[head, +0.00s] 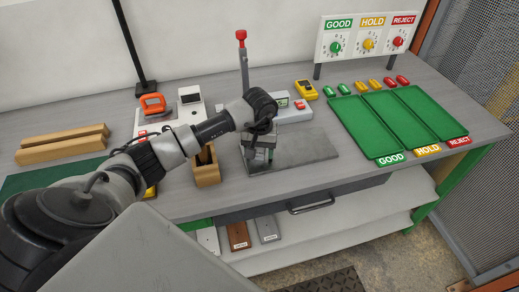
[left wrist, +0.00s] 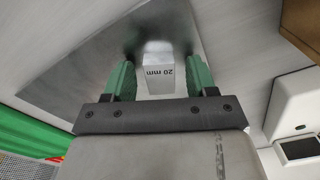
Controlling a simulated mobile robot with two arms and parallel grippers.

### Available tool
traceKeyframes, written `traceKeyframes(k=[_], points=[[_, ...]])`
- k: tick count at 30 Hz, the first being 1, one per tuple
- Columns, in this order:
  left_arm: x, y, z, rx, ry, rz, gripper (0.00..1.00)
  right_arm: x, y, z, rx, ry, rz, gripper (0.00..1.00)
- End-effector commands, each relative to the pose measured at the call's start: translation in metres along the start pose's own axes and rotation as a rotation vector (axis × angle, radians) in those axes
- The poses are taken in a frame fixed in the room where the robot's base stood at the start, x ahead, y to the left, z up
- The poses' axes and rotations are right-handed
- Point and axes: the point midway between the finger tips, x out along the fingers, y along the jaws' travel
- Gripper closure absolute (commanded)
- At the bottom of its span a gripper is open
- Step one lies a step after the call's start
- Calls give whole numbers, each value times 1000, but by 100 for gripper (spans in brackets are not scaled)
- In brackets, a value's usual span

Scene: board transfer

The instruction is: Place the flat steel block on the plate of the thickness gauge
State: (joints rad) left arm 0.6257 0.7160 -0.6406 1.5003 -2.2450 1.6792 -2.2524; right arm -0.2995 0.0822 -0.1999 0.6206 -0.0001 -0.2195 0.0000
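A steel block (left wrist: 158,72) marked "20 mm" shows in the left wrist view, over or on a grey metal plate (left wrist: 85,70). My left gripper (left wrist: 158,66) is open, with one green finger on each side of the block and a visible gap on both sides. In the head view the left gripper (head: 259,152) points down at the left part of the grey plate (head: 310,148). The gripper and wrist hide most of the block there. A post with a red knob (head: 241,35) rises behind the wrist; its lower part is hidden. My right gripper is not in view.
A device with a small display (head: 293,113) stands behind the plate. A wooden box (head: 207,172) is close left of the gripper. Green trays (head: 398,118) lie at the right, below a GOOD, HOLD, REJECT sign (head: 367,36). Wooden bars (head: 62,145) lie at the left.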

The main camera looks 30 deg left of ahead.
Motion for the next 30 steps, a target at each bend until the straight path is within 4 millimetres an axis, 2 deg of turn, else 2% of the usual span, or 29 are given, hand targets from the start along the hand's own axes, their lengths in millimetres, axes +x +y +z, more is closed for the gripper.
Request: traceKeyframes(k=[8,11,21,25,30], points=[[-6,0,-1,0,2,1,43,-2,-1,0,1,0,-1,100],[-21,0,-2,2,6,1,43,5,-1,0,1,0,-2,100],[-93,0,-1,1,5,2,43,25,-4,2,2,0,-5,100],[-111,0,-1,-1,3,1,43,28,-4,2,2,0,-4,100],[-122,0,0,1,0,0,43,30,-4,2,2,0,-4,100]])
